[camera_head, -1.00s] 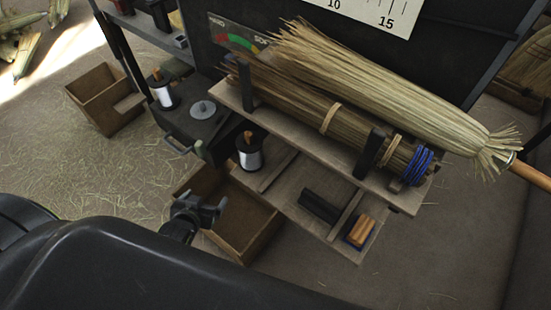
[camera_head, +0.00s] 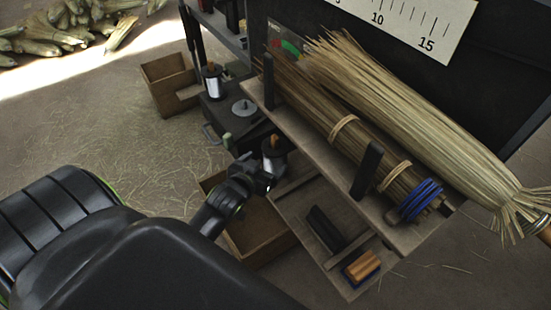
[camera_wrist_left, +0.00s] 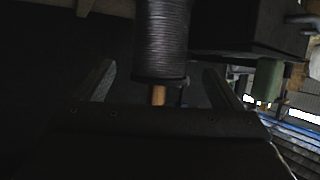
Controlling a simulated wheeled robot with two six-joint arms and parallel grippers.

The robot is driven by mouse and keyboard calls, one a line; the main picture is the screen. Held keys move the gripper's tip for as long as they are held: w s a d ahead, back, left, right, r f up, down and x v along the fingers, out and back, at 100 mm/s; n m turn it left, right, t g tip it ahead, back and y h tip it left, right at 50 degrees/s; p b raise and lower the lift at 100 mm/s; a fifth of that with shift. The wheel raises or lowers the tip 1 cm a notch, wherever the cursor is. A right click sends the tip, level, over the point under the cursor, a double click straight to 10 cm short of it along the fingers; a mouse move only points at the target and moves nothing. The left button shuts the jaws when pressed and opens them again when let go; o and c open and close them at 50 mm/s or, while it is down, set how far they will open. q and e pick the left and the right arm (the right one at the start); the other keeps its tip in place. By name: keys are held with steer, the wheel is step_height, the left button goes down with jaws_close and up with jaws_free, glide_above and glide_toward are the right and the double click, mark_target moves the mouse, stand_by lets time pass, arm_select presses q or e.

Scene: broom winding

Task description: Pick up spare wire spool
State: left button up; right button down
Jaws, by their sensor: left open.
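A wire spool (camera_head: 274,153) with a pale wire winding and an orange-brown wooden core stands at the left end of the lower wooden shelf. My left gripper (camera_head: 262,181) is open right beside it, on its near side, and hides its lower part. In the left wrist view the grey wound spool (camera_wrist_left: 161,40) stands between and beyond the two open fingers (camera_wrist_left: 157,72), with a wooden stub at its end. I cannot tell whether the fingers touch it. A second similar spool (camera_head: 212,80) stands on the dark box further back. My right gripper is not in view.
A wooden bin (camera_head: 255,235) lies below my left gripper, and another (camera_head: 168,82) stands at the back left. A broom bundle (camera_head: 345,130) with blue binding (camera_head: 421,200) rests on the upper shelf (camera_head: 320,150). A black block (camera_head: 326,229) and an orange-brown block (camera_head: 361,266) are on the lower shelf.

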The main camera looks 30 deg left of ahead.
arm_select(q)
steer(key=b+x, duration=0.1)
steer(key=x, duration=0.6)
steer(key=shift+w+f, duration=0.25)
steer(key=shift+f, duration=0.05)
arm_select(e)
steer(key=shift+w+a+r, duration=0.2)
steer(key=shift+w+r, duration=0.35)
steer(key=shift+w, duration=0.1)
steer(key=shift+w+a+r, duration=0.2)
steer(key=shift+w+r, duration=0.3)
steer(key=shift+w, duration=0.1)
arm_select(q)
steer(key=c, duration=1.3)
steer(key=shift+r, duration=0.15)
steer(key=shift+c, duration=1)
